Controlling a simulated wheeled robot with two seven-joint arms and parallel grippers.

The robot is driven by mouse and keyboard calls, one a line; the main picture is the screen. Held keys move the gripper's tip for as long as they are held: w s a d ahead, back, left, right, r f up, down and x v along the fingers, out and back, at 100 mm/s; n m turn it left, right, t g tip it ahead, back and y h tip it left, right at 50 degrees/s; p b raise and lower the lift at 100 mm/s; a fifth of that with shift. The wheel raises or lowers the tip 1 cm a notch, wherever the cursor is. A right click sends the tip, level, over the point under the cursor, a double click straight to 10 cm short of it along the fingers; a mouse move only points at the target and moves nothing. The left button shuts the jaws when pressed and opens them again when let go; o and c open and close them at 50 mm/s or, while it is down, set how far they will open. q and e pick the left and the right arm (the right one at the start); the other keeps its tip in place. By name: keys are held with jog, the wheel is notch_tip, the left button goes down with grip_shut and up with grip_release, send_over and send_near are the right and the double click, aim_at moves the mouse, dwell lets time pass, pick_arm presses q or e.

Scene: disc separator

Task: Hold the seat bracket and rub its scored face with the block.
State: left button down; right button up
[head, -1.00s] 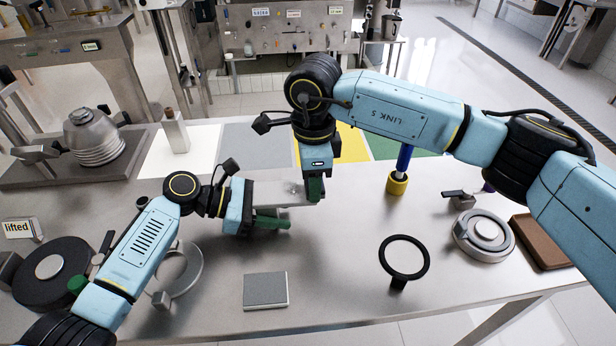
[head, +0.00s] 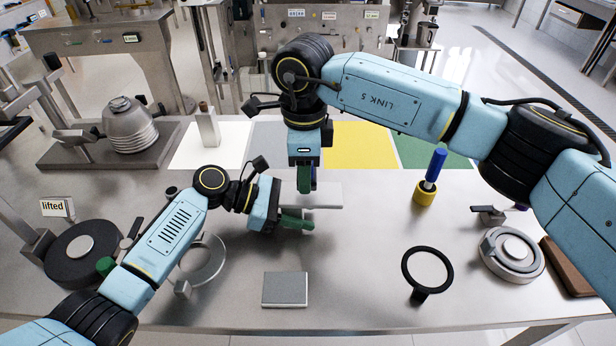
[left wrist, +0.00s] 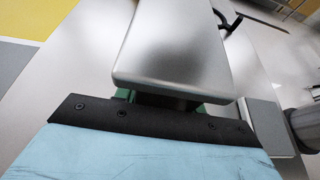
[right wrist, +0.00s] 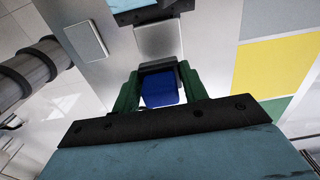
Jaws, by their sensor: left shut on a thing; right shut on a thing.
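The seat bracket is a flat grey metal plate (head: 328,194), and it fills the upper middle of the left wrist view (left wrist: 180,50). My left gripper (head: 298,219) is shut on it and holds it above the table. My right gripper (head: 306,184) points down over the plate's middle. It is shut on a blue block with a dark grey edge, seen in the right wrist view (right wrist: 162,90). No scoring can be made out.
A grey square pad (head: 285,289) lies at the front. A black ring on a stand (head: 428,270), a blue-handled tool in a yellow base (head: 425,192) and a round metal fixture (head: 512,252) stand right. Coloured mats (head: 360,147) lie behind.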

pick_arm(q)
jog(key=shift+s+a+f, duration=0.1)
jog(key=shift+s+f, duration=0.05)
jog(key=shift+f, duration=0.25)
pick_arm(e)
jog(key=shift+r, duration=2.45)
pick_arm(q)
jog(key=c, duration=1.2)
grip_release()
jog(key=shift+c, duration=0.2)
jog(key=o, duration=1.2)
jog(key=shift+w+r, duration=0.2)
jog(key=shift+r, duration=0.1)
jog(key=shift+o, duration=0.2)
